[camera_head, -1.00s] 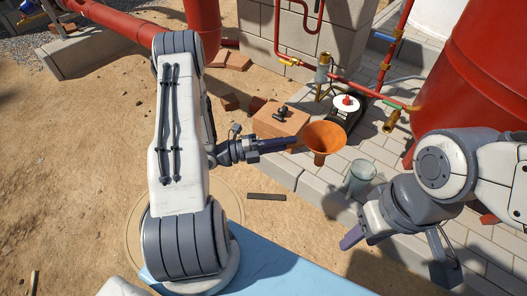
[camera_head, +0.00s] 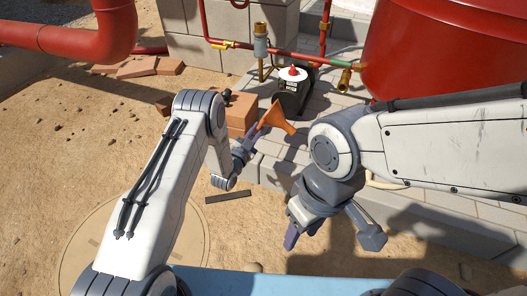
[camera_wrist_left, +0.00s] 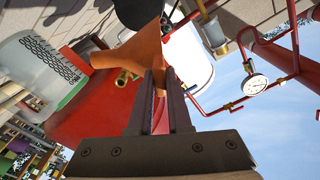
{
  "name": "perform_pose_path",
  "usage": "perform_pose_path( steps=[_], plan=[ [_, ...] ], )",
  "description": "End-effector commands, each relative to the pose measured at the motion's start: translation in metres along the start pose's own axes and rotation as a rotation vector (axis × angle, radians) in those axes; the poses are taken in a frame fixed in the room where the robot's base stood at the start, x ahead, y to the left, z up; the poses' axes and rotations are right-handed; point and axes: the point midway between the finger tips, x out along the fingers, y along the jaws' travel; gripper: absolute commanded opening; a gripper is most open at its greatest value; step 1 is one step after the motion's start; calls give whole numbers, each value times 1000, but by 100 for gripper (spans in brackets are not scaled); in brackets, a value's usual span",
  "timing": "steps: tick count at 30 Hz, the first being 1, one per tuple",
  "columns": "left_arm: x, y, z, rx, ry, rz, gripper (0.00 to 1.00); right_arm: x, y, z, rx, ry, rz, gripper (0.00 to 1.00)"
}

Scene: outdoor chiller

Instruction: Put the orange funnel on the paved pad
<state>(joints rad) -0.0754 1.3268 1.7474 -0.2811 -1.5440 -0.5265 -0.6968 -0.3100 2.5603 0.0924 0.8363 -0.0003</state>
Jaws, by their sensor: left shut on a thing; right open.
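The orange funnel (camera_head: 276,117) is held in the air in the head view, tilted, with its narrow end toward the lower right. My left gripper (camera_head: 262,131) is shut on it. In the left wrist view the funnel (camera_wrist_left: 135,50) sits at the tips of the left fingers (camera_wrist_left: 160,80). The paved pad (camera_head: 328,100) of grey blocks lies behind and below the funnel; I cannot tell the height of the gap. My right gripper (camera_head: 330,228) is open and empty at the pad's front side. My right arm hides part of the pad.
A black pump with a red knob (camera_head: 291,92) stands on the pad behind the funnel. Bricks (camera_head: 240,112) are stacked left of the funnel. A big red tank (camera_head: 425,50) and red pipes stand behind. A dark flat bar (camera_head: 228,196) lies on the sand.

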Motion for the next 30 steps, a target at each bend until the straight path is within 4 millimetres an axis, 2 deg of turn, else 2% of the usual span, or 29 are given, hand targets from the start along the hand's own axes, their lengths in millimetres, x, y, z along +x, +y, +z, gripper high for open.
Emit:
perform_pose_path(
  steps=[1, 6, 24, 30],
  plan=[
    [7, 18, 13, -41, -10, -19, 0, 21, 2, 1, 0, 0, 0, 50],
    [19, 35, 23, -134, -50, -81, 0, 36, 3, 2, 0, 0, 0, 50],
    [20, 34, 19, -157, -61, -99, 0, 31, 2, 1, 0, 1, 0, 50],
    [19, 45, 37, -156, -61, -99, 0, 48, 3, 2, 0, 0, 0, 50]
  ],
)
